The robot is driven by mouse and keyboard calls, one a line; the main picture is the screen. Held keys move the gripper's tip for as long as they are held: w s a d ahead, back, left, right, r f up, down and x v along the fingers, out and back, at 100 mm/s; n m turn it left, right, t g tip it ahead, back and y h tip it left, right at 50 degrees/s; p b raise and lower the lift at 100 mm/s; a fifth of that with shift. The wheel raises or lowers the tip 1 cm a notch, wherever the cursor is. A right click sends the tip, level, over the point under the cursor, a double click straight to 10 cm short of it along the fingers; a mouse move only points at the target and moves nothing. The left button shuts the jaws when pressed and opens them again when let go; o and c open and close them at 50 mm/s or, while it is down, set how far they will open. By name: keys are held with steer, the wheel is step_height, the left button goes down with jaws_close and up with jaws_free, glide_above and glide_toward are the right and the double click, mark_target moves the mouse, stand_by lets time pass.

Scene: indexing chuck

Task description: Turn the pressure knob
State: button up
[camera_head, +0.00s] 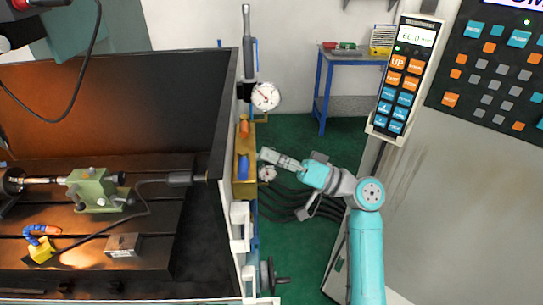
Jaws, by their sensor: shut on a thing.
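My gripper (265,155) is at the right side of a brass-coloured block (246,188) on the machine's side wall. Its fingers are shut on what appears to be the pressure knob, which the fingers hide. A small round dial gauge (267,174) sits just below my gripper. A larger white dial gauge (265,97) is above it. An orange knob or fitting (244,128) and a blue one (243,167) show on the block, left of my fingers. The gauge readings are too small to tell.
Black hoses (290,205) run below my gripper. A grey control cabinet (470,190) with a handheld keypad (404,75) stands at the right. The machine bed (90,255) with a green fixture (97,188) lies left. A blue table (350,60) stands behind on green floor.

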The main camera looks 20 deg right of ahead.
steer(key=o, duration=1.2)
steer(key=shift+c, duration=0.2)
steer(key=v, duration=1.2)
steer(key=shift+f, duration=0.1)
